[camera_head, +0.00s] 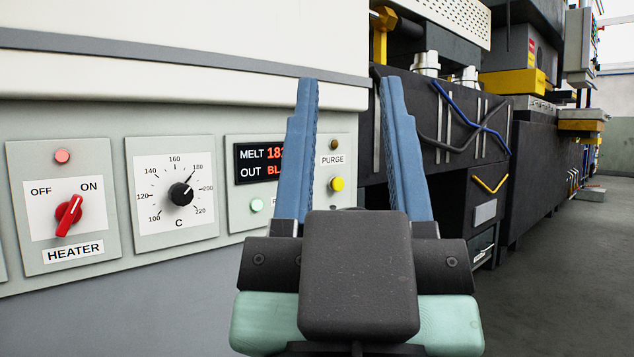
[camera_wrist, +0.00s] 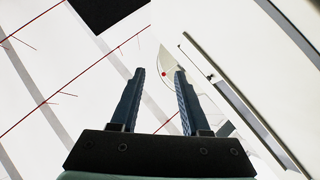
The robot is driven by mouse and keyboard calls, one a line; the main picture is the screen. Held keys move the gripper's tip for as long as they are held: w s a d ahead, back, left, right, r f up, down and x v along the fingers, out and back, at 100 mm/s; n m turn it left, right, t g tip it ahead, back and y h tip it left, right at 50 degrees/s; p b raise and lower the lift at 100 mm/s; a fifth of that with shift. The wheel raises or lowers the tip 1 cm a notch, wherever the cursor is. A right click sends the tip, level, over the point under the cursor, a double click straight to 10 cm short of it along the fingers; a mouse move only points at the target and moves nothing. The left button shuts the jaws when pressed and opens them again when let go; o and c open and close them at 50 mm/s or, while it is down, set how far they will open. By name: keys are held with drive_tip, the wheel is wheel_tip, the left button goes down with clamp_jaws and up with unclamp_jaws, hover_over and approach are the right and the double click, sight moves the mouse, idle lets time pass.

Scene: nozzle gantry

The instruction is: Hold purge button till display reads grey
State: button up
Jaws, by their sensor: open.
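The yellow purge button (camera_head: 337,184) is on the panel at the centre, under the PURGE label (camera_head: 332,160). A small dark brown lamp (camera_head: 334,144) sits above that label. The display (camera_head: 258,162) reads MELT 18-something and OUT BL-something in red; my left finger hides the rest of both lines. My gripper (camera_head: 349,85) is open and empty, with its blue fingers pointing up. In the picture the button lies between the fingers; I see no contact. In the wrist view my gripper (camera_wrist: 157,72) points upward and neither button nor display shows.
To the left are the red HEATER switch (camera_head: 68,215), pointing toward ON, and the temperature dial (camera_head: 180,194). A pale green button (camera_head: 256,205) is below the display. Dark machinery (camera_head: 440,130) with cables stands to the right. Grey floor (camera_head: 560,260) is clear at the right.

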clamp_jaws()
idle(1.4)
